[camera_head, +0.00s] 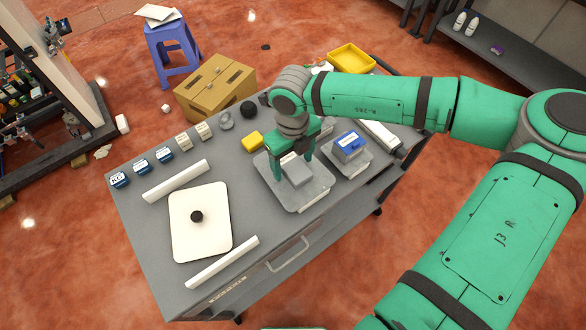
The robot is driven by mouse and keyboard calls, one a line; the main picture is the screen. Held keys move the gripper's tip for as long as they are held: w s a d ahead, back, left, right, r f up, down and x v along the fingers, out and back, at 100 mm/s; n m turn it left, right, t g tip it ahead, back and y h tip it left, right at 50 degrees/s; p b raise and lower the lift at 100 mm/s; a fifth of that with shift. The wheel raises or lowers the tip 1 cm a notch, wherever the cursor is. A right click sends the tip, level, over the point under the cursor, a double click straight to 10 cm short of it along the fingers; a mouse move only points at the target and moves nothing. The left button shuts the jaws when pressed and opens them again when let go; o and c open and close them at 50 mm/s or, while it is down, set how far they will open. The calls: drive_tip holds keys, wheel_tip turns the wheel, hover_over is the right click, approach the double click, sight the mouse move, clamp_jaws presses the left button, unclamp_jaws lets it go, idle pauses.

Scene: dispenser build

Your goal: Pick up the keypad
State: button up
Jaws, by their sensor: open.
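My gripper (292,159) points down over the grey tray (312,188) on the workbench. Its green fingers are apart, one on each side of a light grey block (297,170) lying on that tray. Whether the fingers touch the block cannot be told. This block may be the keypad, but no keys are legible on it from here. A grey block with a blue top (348,142) sits on a smaller grey tray to the right. The wrist and fingers hide part of the far side of the first tray.
A white plate (190,238) with a black knob lies left, between two white bars (176,181) (222,262). Several small blue and beige parts (164,154) line the far left edge. A yellow block (252,142) is left of the wrist. A cardboard box (216,88) stands beyond.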

drive_tip(key=shift+f, duration=0.2)
drive_tip(key=shift+c, duration=0.6)
drive_tip(key=c, duration=1.1)
